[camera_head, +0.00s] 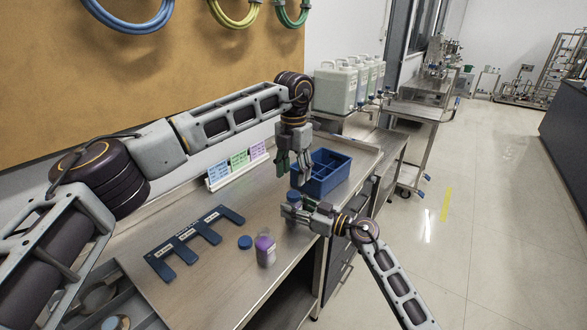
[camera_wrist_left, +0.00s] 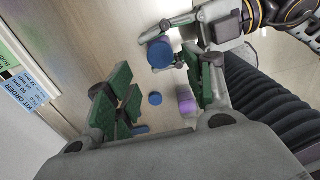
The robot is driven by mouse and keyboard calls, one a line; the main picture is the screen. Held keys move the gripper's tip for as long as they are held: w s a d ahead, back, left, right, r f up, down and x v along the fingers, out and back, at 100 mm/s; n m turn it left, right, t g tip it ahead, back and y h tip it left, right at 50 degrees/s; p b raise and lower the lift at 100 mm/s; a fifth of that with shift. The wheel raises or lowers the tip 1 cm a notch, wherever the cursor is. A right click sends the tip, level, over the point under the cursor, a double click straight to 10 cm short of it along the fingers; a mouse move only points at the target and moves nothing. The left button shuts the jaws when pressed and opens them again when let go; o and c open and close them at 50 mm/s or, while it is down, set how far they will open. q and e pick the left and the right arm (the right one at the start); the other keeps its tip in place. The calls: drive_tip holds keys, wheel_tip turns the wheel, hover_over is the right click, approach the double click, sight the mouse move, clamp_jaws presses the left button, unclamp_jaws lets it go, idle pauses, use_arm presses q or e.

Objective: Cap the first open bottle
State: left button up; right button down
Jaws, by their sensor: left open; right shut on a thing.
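My right gripper (camera_head: 292,211) is shut on a blue-topped bottle (camera_head: 293,196), whose body is mostly hidden by the fingers. The bottle's round blue top (camera_wrist_left: 160,54) shows in the left wrist view. My left gripper (camera_head: 293,168) is open and empty, pointing down above and slightly behind that bottle. A loose blue cap (camera_head: 245,242) lies flat on the bench. Beside it stands a small bottle with a purple top and pale body (camera_head: 265,251). Both also show in the left wrist view, the loose cap (camera_wrist_left: 155,98) and the purple-topped bottle (camera_wrist_left: 186,102).
A blue divided bin (camera_head: 338,186) stands right of my left gripper. A dark blue slotted rack (camera_head: 193,241) lies on the bench (camera_head: 213,291) at left. Coloured order cards (camera_head: 238,162) stand at the back wall. White jugs (camera_head: 335,91) stand at the far end.

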sight(293, 194)
use_arm(q)
drive_tip(key=shift+f, duration=3.55)
drive_tip(key=shift+c, duration=0.2)
drive_tip(key=c, duration=1)
drive_tip(key=o, duration=1.2)
drive_tip(key=shift+r, duration=0.2)
wheel_tip(293, 194, up, 12)
drive_tip(key=shift+f, duration=0.15)
